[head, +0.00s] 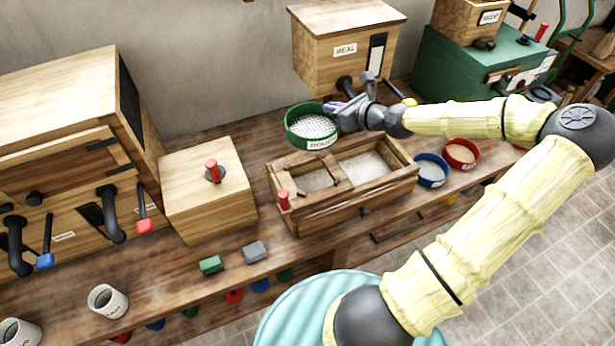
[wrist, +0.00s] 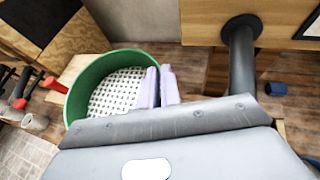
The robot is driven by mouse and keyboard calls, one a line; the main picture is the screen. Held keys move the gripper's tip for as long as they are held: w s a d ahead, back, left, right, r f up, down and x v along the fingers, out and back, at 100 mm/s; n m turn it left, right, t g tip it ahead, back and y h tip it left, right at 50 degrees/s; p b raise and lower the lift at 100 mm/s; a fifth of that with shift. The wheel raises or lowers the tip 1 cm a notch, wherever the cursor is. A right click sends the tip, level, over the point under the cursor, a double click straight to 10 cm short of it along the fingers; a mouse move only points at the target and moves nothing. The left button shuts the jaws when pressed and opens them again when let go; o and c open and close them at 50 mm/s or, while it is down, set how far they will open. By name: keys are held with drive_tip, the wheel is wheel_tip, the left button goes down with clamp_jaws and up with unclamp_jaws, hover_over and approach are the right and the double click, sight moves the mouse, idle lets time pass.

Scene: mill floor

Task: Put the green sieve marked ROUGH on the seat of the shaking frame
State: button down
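The green sieve (head: 298,135) has a pale perforated bottom and a label that reads ROUGH. My gripper (head: 337,108) is shut on its right rim. In the wrist view, the two lilac fingertips of my gripper (wrist: 158,88) stand on either side of the rim of the green sieve (wrist: 85,88). The sieve looks level and appears raised above the bench, just behind the shaking frame. The shaking frame (head: 350,199) is a wooden box with two pale-bottomed openings and a red handle at its left front corner. No sieve sits on it.
A blue sieve (head: 431,158) and a red sieve (head: 473,160) stand right of the frame. A wooden MEAL box (head: 330,60) with a dark spout is behind. A wooden box (head: 200,205) with a red knob stands left. Green (head: 211,265) and grey (head: 255,251) blocks lie in front.

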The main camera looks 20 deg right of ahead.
wheel_tip(320, 180, down, 14)
drive_tip(key=shift+w+r+p, duration=0.15)
drive_tip(key=shift+r+p, duration=0.1)
drive_tip(key=shift+p, duration=0.2)
drive_tip(key=shift+a, duration=0.1)
drive_tip(key=shift+w+a+f, duration=0.1)
drive_tip(key=f, duration=0.4)
drive_tip(key=shift+s+d+f+p, duration=0.2)
drive_tip(key=shift+p, duration=0.15)
drive_tip(key=shift+a, duration=0.1)
drive_tip(key=c, duration=1.6)
unclamp_jaws()
